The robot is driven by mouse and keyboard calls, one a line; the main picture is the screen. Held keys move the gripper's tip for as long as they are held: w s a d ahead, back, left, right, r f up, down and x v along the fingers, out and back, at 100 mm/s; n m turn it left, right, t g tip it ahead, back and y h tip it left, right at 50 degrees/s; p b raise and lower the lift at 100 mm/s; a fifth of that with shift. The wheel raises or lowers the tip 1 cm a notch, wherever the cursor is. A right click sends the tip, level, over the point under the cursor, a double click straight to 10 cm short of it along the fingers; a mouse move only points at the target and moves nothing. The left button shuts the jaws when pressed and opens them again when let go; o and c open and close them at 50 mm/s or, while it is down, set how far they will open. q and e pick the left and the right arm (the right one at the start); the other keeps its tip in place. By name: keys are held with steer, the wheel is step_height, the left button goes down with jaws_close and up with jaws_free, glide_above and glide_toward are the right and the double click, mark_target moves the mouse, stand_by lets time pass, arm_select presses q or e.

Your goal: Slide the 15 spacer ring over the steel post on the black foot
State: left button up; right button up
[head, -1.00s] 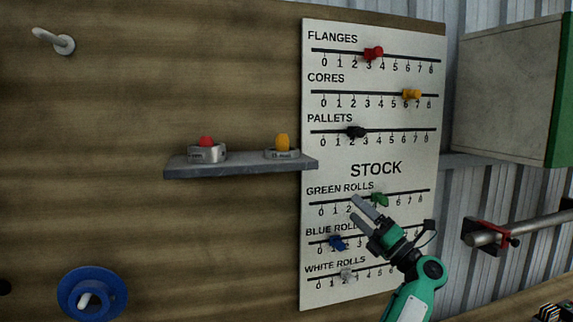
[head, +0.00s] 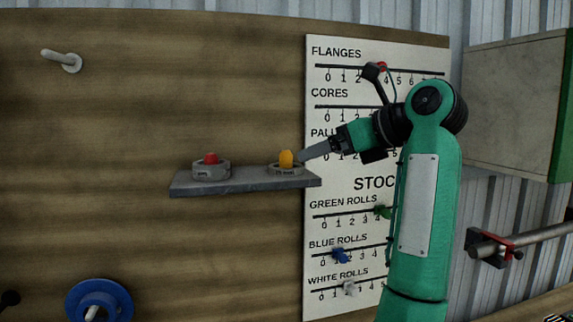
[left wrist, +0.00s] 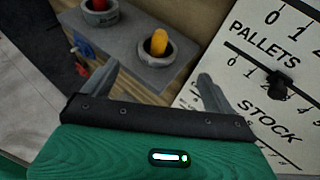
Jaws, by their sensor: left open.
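The spacer ring that appears marked 15 (head: 284,171) is a grey ring at the right end of a small grey shelf (head: 243,184). It sits around an upright yellow peg (head: 286,158). My left gripper (head: 305,154) reaches in from the right, just beside the ring. In the left wrist view its fingers (left wrist: 160,84) are open and empty, with the ring (left wrist: 148,59) beyond the tips and roughly between them. I cannot make out the steel post on the black foot in these views. My right gripper is not in view.
A second grey ring (head: 203,173) around a red peg (head: 210,158) sits at the shelf's left end. The stock board (head: 330,220) with slider knobs is behind my arm. A horizontal steel bar (head: 530,236) with a red part juts out at the right. A blue disc (head: 120,302) hangs at lower left.

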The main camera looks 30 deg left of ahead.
mark_target(290, 164)
arm_select(q)
steer(key=p+x, duration=0.1)
steer(key=x, duration=0.3)
steer(key=shift+s+r, duration=0.1)
steer(key=p+x, duration=0.3)
steer(key=x, duration=0.1)
steer(key=shift+a, duration=0.3)
steer(key=shift+a+f, duration=0.25)
steer(key=shift+f, duration=0.1)
steer(key=shift+d, duration=0.1)
steer(key=shift+c, duration=0.2)
steer(key=c, duration=1.1)
steer(key=shift+c, duration=0.2)
